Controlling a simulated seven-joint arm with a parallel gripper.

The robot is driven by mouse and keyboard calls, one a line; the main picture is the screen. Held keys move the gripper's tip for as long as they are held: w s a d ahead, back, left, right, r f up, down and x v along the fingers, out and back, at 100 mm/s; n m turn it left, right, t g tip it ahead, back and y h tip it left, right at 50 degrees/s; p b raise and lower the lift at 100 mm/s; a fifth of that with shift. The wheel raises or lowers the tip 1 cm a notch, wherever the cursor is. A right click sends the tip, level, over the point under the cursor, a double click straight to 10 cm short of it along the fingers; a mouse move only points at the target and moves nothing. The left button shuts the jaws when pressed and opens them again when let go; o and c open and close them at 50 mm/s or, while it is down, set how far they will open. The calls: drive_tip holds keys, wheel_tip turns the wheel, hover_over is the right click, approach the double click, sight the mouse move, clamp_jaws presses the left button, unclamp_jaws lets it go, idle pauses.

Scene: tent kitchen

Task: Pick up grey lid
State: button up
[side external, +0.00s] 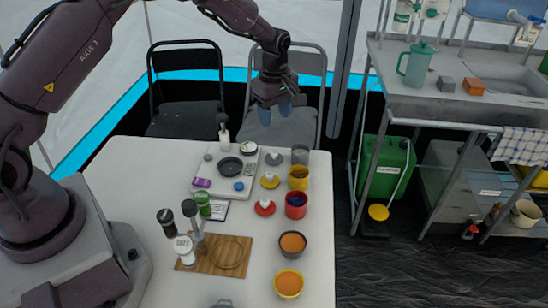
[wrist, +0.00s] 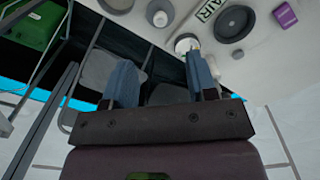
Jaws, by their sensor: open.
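The grey lid (side external: 273,159) lies near the far right part of the white table in the side view, with a pale knob on top. In the wrist view, a round piece with a pale knob (wrist: 160,17) at the top edge looks like this lid. My gripper (side external: 275,110) is open and empty, with blue fingers pointing down. It hangs beyond the table's far edge, in front of a chair, above and behind the lid. In the wrist view its fingers (wrist: 161,75) stand wide apart, with chair and floor between them.
A grey cup (side external: 300,155) stands right of the lid, with a yellow lid (side external: 270,181) and a yellow cup (side external: 298,178) nearer. A white pump bottle (side external: 224,138) and a pale board (side external: 212,178) are to the left.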

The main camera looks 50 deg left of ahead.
sight(274, 151)
drive_tip(key=f, duration=1.1)
drive_tip(key=shift+a+f, duration=0.2)
drive_tip(key=shift+a, duration=0.05)
clamp_jaws()
